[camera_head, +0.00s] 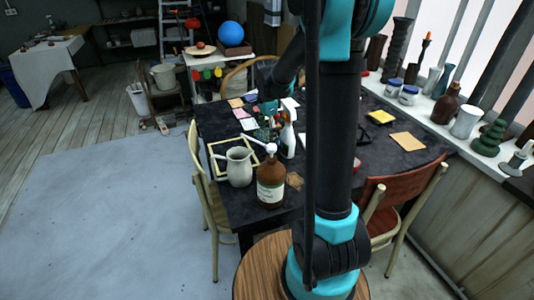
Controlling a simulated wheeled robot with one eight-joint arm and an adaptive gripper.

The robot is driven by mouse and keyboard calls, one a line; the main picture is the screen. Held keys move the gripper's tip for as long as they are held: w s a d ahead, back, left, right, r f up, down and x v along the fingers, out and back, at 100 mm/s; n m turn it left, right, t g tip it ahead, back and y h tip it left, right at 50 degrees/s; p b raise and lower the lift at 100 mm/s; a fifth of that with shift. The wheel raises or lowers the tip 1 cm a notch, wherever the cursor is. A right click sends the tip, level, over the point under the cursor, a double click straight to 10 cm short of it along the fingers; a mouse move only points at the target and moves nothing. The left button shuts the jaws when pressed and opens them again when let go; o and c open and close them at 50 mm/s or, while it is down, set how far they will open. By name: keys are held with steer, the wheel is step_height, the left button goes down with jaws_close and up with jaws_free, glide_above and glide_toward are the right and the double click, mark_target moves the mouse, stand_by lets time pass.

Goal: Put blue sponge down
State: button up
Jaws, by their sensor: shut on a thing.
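My gripper (266,92) is at the end of my arm, over the far left part of the dark table (340,180). It is small and dark in this view, and its fingers are hard to make out. It is shut on a small blue thing (267,106), which looks like the blue sponge and is mostly hidden. I cannot tell whether that thing touches the table. Flat coloured pieces, pink, white and orange, lie on the table near it.
A brown pump bottle (270,181), a grey pitcher (239,167) and a white spray bottle (288,138) stand on the near left of the table. A yellow piece (381,117) and an orange piece (407,141) lie at the right. Chairs surround the table.

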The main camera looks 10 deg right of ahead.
mark_target(267, 135)
step_height(267, 135, down, 9)
stand_by(0.5)
steer(key=shift+f, duration=0.15)
steer(key=o, duration=1.2)
step_height(267, 135, up, 12)
steer(key=shift+r, duration=0.2)
steer(key=shift+s, duration=0.1)
